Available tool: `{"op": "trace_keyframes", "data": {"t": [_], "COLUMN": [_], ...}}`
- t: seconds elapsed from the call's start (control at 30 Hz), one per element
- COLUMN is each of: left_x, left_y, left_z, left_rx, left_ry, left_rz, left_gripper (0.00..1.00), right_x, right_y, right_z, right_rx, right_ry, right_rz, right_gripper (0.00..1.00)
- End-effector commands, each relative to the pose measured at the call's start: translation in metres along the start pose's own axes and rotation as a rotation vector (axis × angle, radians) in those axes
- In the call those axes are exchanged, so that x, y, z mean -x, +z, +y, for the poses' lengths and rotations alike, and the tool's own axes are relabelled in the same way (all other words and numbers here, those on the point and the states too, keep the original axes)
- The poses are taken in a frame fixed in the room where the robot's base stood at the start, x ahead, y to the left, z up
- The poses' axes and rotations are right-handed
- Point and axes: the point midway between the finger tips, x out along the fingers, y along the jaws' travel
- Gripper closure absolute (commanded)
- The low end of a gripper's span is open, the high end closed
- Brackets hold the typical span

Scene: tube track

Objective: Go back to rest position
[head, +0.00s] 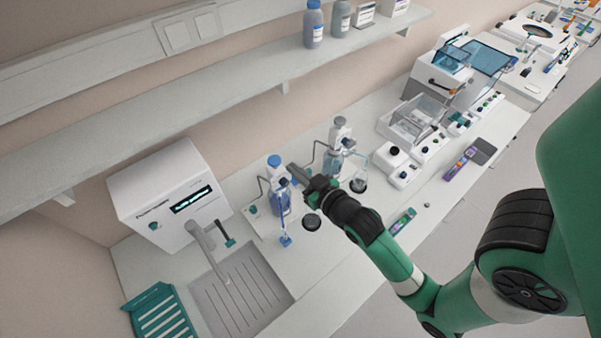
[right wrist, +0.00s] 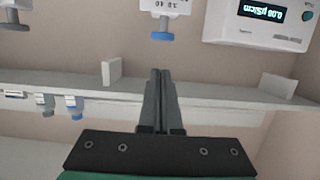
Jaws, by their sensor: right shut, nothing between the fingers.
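My right arm comes in from the right in the head view. My right gripper (head: 296,172) is over the bench beside the blue-capped bottle (head: 276,188). In the right wrist view the two fingers of my right gripper (right wrist: 161,75) are pressed together with nothing between them. From the head view I cannot tell whether the gripper touches the bottle. My left gripper does not show.
A white device with a display (head: 168,195) and a sink (head: 240,293) are at the left. A green rack (head: 160,312) lies at the front left. A shelf (head: 200,98) runs above the bench (head: 330,245). More instruments, such as a clear-lidded one (head: 412,120), stand farther right.

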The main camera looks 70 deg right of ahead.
Motion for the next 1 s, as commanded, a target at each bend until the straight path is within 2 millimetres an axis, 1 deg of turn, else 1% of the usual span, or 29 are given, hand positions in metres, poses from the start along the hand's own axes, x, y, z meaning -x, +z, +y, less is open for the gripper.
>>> {"op": "trace_keyframes", "data": {"t": [0.03, 0.1, 0.2, 0.83, 0.87, 0.93, 0.97, 1.0], "left_x": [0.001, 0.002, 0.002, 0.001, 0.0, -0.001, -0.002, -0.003], "left_y": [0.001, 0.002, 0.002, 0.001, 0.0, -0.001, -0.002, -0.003], "left_z": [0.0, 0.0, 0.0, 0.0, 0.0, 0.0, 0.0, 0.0], "left_rx": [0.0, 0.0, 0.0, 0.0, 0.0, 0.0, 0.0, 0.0], "left_ry": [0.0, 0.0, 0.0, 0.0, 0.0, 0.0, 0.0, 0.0], "left_rz": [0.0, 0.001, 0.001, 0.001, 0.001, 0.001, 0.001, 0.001], "left_gripper": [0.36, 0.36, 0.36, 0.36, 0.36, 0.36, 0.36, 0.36], "right_x": [0.007, 0.015, 0.021, 0.022, 0.022, 0.018, 0.015, 0.012], "right_y": [0.002, 0.001, 0.0, -0.002, -0.004, -0.02, -0.031, -0.051], "right_z": [0.0, -0.001, 0.0, -0.002, -0.006, -0.017, -0.023, -0.034], "right_rx": [0.001, 0.001, 0.0, 0.001, 0.003, 0.003, 0.002, -0.001], "right_ry": [-0.001, -0.001, -0.001, -0.006, -0.015, -0.041, -0.056, -0.081], "right_rz": [-0.001, -0.001, 0.0, 0.002, 0.004, 0.037, 0.062, 0.103], "right_gripper": [1.0, 1.0, 1.0, 1.0, 1.0, 1.0, 1.0, 1.0]}}
